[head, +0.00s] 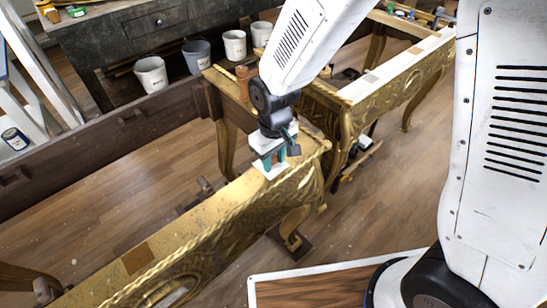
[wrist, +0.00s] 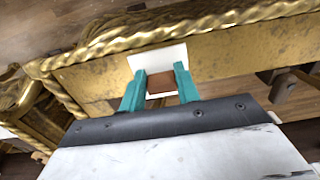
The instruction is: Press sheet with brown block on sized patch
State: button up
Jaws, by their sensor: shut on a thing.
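My gripper (head: 275,156) is over the gilt rail of the near console, by its corner. Its teal fingers, also in the wrist view (wrist: 160,81), are shut on the brown block (wrist: 162,84), which is mostly hidden between them. A white sheet (wrist: 158,58) lies on the gilt rail under and just beyond the fingertips. It also shows below my gripper in the head view (head: 268,171). I cannot tell whether the block touches the sheet. A flat brown square patch (head: 137,258) lies on the rail, bare, at lower left. Any patch beneath the sheet is hidden.
A carved rope edge (wrist: 170,35) runs along the gilt rail. A second gilt console (head: 400,65) with a pale top stands behind at right. Several buckets (head: 151,74) stand at the back by a dark cabinet (head: 150,25). A reddish-brown object (head: 247,80) stands behind my gripper.

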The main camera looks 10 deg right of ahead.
notch_tip(320, 180, up, 7)
dwell(1.1)
dwell(0.3)
